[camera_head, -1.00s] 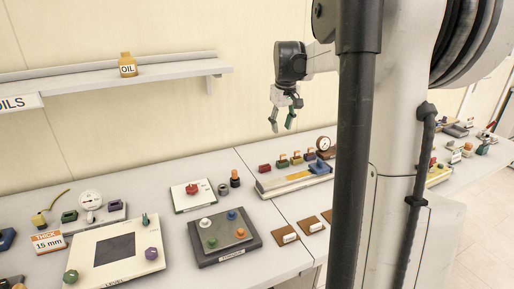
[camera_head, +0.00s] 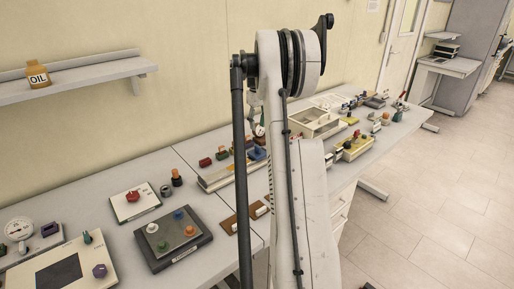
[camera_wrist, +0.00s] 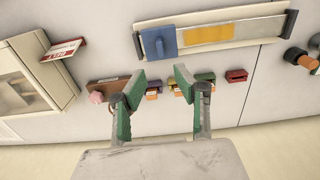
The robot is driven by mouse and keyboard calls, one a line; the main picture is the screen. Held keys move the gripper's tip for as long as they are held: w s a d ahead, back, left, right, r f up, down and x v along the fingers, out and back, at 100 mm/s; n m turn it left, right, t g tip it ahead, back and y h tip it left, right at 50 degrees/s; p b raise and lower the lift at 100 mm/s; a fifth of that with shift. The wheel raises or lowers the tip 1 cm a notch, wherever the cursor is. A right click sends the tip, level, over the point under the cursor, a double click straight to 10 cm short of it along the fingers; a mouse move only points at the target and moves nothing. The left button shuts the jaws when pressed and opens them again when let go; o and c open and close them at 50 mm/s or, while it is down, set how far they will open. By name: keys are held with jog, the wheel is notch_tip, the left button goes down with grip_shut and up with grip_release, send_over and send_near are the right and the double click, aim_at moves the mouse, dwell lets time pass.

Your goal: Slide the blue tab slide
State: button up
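The blue tab (camera_wrist: 158,42) stands at the left end of a long grey slide board (camera_wrist: 262,20) with a yellow strip, in the wrist view. In the head view the blue tab (camera_head: 257,153) is small and partly blocked by my arm. My gripper (camera_wrist: 159,76) is open, with its two green-padded fingers apart and nothing between them. In the picture its fingertips lie below the blue tab, with a visible gap.
A row of small coloured blocks lies near the fingertips, including a red one (camera_wrist: 237,75) and a brown one with a pink knob (camera_wrist: 96,97). A pale box (camera_wrist: 28,70) with a red-and-white label is at left. A black-and-orange knob (camera_wrist: 300,58) is at right.

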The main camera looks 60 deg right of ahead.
aim_at(258, 147)
notch_tip(258, 147, down, 12)
jog(key=shift+r+p, duration=0.1)
jog(key=shift+p, duration=0.5)
grip_shut()
